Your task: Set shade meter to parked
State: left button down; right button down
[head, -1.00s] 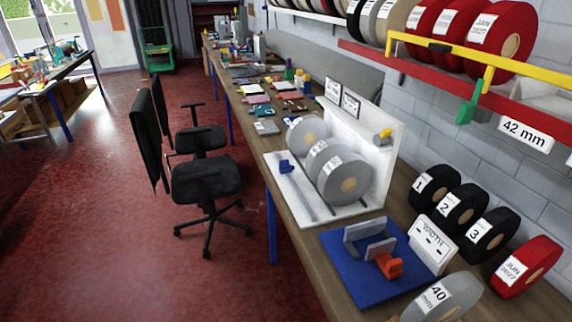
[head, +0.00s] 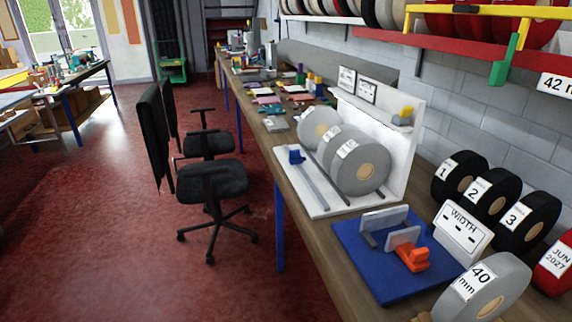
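No part is labelled as the shade meter, so I cannot tell for sure which thing it is. A white stand (head: 399,165) on the bench holds several grey rolls (head: 358,168), two small framed cards (head: 357,84) and a yellow-and-grey piece (head: 404,116) on a small ledge. A blue slider block (head: 296,157) sits on a grey rail on the stand's base. In front is a blue board (head: 390,284) with two grey upright plates (head: 384,219) and an orange clamp-like block (head: 413,257). Neither of my grippers is in view.
A white WIDTH card (head: 463,227) stands by a grey 40 mm roll (head: 484,289). Black numbered rolls (head: 493,195) line the wall below a red rail (head: 460,48) with a yellow bar and green piece. Office chairs (head: 212,182) stand left of the bench; red floor (head: 110,230) is open.

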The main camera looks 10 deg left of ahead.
aim_at(294, 158)
jog(key=z, duration=0.5)
jog(key=i+j+z, duration=0.15)
jog(key=j+z, duration=0.3)
jog(key=j, duration=0.15)
jog(key=j+z, duration=0.4)
jog(key=j, duration=0.2)
jog(key=j+z, duration=0.45)
jog(key=j, duration=0.6)
jog(key=k+j, duration=0.15)
jog(key=j, duration=0.7)
jog(key=k+z, duration=0.05)
